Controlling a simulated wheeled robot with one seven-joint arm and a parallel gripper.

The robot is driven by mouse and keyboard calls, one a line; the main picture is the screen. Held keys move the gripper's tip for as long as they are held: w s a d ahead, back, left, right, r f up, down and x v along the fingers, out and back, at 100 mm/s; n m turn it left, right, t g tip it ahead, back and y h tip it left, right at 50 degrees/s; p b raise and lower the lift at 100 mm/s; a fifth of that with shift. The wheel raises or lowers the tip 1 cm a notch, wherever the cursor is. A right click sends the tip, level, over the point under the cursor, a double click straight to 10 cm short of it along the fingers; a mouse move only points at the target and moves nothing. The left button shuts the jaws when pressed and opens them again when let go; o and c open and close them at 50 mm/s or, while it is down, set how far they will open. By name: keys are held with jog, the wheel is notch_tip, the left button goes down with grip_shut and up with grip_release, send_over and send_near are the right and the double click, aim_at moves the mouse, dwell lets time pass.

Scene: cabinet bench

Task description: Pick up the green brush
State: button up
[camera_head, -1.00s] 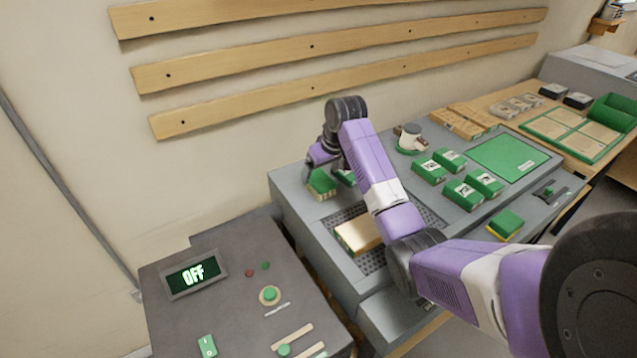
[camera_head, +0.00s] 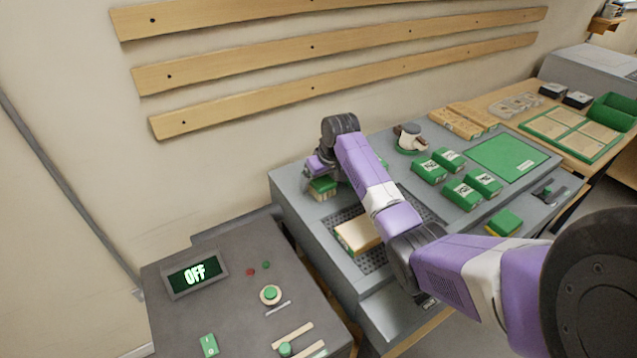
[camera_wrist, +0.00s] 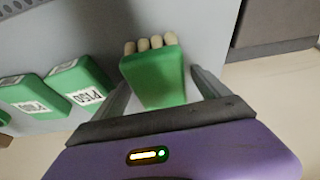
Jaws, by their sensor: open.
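The green brush (camera_head: 322,188) sits at the back left corner of the grey bench, partly covered by my gripper in the head view. In the wrist view the brush (camera_wrist: 155,78) shows a green body with several pale bristle tufts at its far end. My gripper (camera_wrist: 162,86) is open, with one finger on each side of the brush and small gaps visible. In the head view my gripper (camera_head: 316,180) is right over the brush; its fingertips are hard to make out.
Two green labelled packs (camera_wrist: 78,82) (camera_wrist: 36,97) lie left of the brush in the wrist view. A pale block (camera_head: 356,238) lies on the perforated plate (camera_head: 372,262). A dark control panel (camera_head: 230,325) stands at front left. The wall is close behind.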

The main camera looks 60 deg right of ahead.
jog(key=shift+f, duration=0.2)
dwell(0.3)
jog(key=c, duration=1.6)
jog(key=shift+r, duration=0.15)
notch_tip(320, 180, up, 20)
jog(key=b, duration=0.2)
jog(key=shift+r, duration=0.15)
